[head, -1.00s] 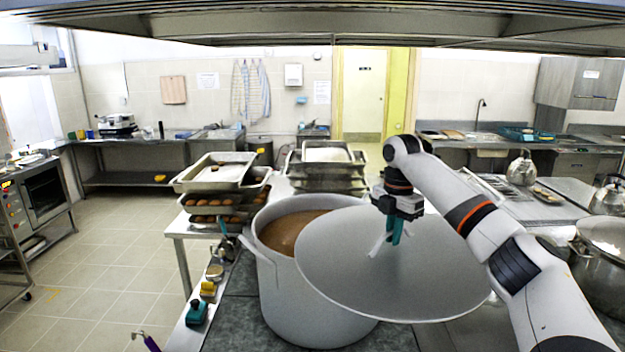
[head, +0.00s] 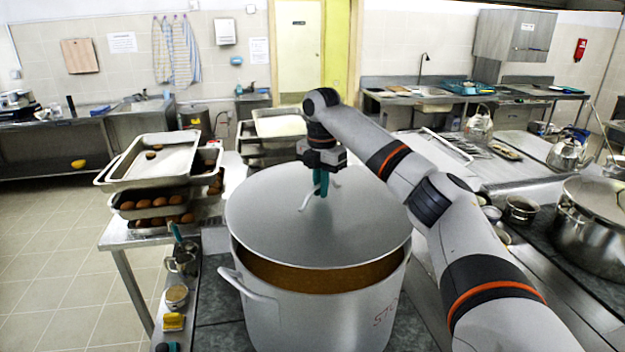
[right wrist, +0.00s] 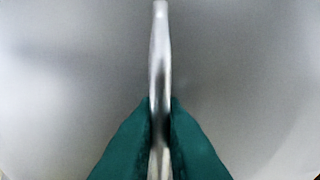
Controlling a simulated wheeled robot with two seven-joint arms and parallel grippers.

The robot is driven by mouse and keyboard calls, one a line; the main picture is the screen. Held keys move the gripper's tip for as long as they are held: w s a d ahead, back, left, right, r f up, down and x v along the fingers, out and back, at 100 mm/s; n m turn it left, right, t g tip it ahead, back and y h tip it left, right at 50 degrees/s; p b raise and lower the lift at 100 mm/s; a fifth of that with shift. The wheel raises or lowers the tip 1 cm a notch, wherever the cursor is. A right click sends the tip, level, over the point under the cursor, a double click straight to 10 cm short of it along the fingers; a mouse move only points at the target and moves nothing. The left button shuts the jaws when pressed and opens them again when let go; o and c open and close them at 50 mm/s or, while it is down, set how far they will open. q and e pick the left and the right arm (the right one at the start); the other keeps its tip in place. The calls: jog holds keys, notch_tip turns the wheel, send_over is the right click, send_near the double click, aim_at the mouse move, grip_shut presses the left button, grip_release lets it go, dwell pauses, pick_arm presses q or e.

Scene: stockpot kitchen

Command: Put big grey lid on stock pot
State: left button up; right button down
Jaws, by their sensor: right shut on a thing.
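The big grey lid (head: 350,235) is over the stock pot (head: 290,325) in the head view. It covers the back of the pot's mouth, and brown contents show in a gap along the front right. The lid looks tilted or set back; whether it touches the far rim is hidden. My right gripper (head: 321,190) is shut on the lid's handle (head: 306,198) from above. In the right wrist view the teal fingers (right wrist: 160,140) pinch the handle bar (right wrist: 160,60), with the lid's grey surface behind. My left gripper is not in view.
Stacked trays (head: 155,165) with brown round items stand left of the pot. Small jars and a yellow item (head: 173,322) line the counter's left edge. Another large steel pot (head: 590,225) stands at right, beyond my right arm.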

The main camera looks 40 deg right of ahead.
aim_at(320, 202)
jog(key=shift+s+f, duration=0.35)
jog(key=shift+f, duration=0.3)
jog(key=f, duration=0.1)
jog(key=w+f, duration=0.1)
jog(key=f, duration=0.1)
jog(key=shift+f, duration=0.35)
jog(key=shift+s+f, duration=0.15)
jog(key=shift+f, duration=0.2)
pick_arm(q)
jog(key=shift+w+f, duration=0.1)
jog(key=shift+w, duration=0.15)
pick_arm(e)
jog(key=shift+f, duration=0.45)
dwell(0.6)
